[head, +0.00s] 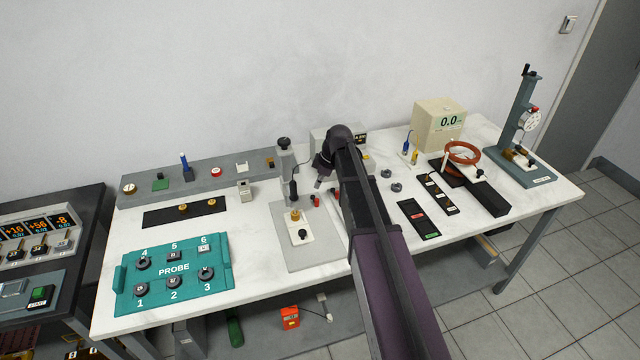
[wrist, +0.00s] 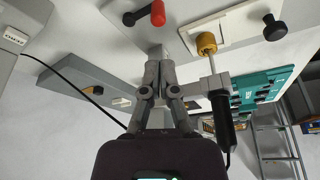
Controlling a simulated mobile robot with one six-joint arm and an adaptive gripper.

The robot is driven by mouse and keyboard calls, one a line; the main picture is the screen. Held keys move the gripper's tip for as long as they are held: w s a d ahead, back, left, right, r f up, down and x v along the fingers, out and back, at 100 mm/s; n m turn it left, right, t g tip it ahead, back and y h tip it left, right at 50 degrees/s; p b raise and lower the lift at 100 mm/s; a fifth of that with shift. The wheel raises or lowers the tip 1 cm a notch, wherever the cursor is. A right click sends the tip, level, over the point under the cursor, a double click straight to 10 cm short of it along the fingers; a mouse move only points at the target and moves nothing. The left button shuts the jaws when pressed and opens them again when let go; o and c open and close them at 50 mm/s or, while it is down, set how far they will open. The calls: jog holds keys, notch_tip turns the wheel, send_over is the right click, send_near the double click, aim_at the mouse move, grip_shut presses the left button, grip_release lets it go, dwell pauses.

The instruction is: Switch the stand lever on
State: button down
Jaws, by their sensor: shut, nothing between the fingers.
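The lever with a red grip (wrist: 157,12) and a black arm shows at the top of the wrist view, on the pale stand base. It also shows as a small red piece (head: 315,201) on the grey stand base (head: 310,255) in the head view. My gripper (wrist: 160,52) is shut and empty, with its fingertips apart from the lever in the picture. In the head view my gripper (head: 319,184) is just above and right of the lever, partly hidden by my arm. The lever's exact position is too small to tell.
The stand column (head: 287,165) with a black probe (wrist: 222,115) rises close beside my gripper. A brass knob (wrist: 206,43) and a black knob (wrist: 274,27) sit on a white plate. The teal probe board (head: 172,272) lies left. My arm crosses the table's middle.

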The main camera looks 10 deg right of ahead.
jog(key=shift+b+x, duration=3.25)
jog(key=shift+x, duration=0.5)
jog(key=shift+a, duration=0.25)
